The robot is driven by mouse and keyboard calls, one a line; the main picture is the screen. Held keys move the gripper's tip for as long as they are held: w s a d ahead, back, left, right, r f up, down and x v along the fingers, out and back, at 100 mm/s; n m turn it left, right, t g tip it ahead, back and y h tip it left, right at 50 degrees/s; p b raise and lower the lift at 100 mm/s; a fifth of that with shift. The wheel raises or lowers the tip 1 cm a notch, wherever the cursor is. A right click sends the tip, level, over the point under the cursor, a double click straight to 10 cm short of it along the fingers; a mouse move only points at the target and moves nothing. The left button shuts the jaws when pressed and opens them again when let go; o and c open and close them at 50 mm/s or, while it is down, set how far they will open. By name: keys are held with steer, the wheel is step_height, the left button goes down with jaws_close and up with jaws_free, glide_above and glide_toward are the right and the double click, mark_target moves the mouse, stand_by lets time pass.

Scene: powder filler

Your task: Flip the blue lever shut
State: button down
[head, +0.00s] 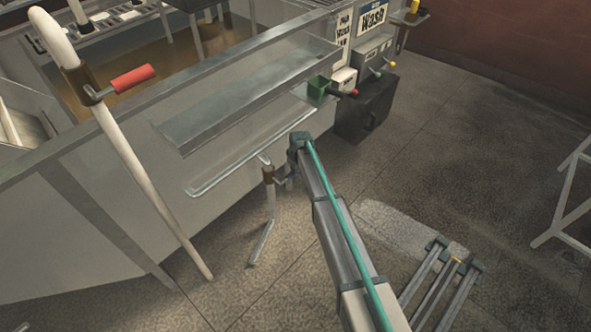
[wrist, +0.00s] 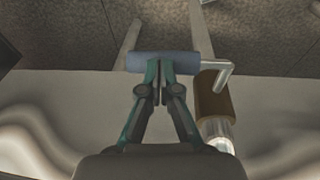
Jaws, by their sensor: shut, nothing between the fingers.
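The blue lever (wrist: 188,65) shows in the wrist view as a short thick cylinder lying crosswise at the fingertips. A bent metal rod joins its right end to a brown valve body (wrist: 211,97) on a pale pipe. My gripper (wrist: 160,68) is shut, with its tips together at the near side of the lever's middle. They look touching or nearly so; I cannot tell which, and nothing is held. In the head view the brown valve (head: 268,174) stands left of my arm's end. There the blue lever cannot be made out clearly, and my fingers are mostly hidden.
A red lever (head: 133,78) on another valve and a long white pipe (head: 140,175) stand at the left. A metal trough (head: 250,95) with a clear guard lies behind my arm.

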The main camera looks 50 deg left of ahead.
steer(key=w+v, duration=0.1)
steer(key=v, duration=1.3)
steer(key=shift+p, duration=0.4)
steer(key=shift+w, duration=0.15)
